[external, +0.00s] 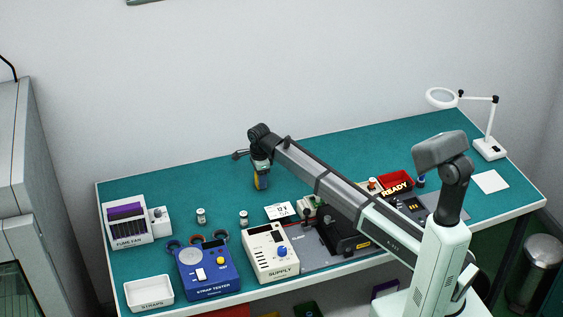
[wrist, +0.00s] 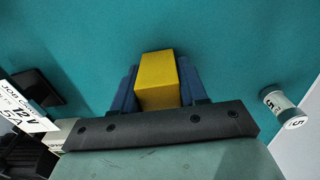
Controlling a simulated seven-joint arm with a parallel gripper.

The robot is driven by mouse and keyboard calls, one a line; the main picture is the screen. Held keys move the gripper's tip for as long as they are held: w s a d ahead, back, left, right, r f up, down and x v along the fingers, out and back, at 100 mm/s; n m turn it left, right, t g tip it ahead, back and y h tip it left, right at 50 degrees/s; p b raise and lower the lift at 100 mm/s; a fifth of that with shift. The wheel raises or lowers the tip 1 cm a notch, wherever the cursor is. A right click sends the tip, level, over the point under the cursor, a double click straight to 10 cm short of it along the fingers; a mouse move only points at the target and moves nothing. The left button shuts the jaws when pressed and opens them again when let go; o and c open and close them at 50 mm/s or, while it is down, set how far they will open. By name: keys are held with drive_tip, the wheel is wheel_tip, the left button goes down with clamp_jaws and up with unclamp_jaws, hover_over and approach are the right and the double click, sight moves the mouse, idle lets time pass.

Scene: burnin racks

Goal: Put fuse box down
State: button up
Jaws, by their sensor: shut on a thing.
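A yellow box (wrist: 156,80), the only thing in my grip and apparently the fuse box, sits between the dark blue fingers of my gripper (wrist: 157,86). In the external view my gripper (external: 261,182) points down over the back middle of the teal bench top, shut on the yellow box, of which only a small part shows. The bench surface under it looks bare. I cannot tell whether the box touches the bench or hangs just above it.
A white job card (external: 280,211) reading 12V 5A lies in front, also in the wrist view (wrist: 25,108). Small jars (external: 243,218) stand nearby; one labelled 5 (wrist: 284,108) shows at right. The supply (external: 270,252), blue strap tester (external: 207,270) and red READY tray (external: 396,180) stand around. The back left is clear.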

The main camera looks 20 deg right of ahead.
drive_tip(key=shift+f, duration=0.15)
drive_tip(key=o, duration=1.1)
drive_tip(key=shift+c, duration=0.2)
wheel_tip(320, 180, up, 12)
drive_tip(key=shift+r, duration=0.1)
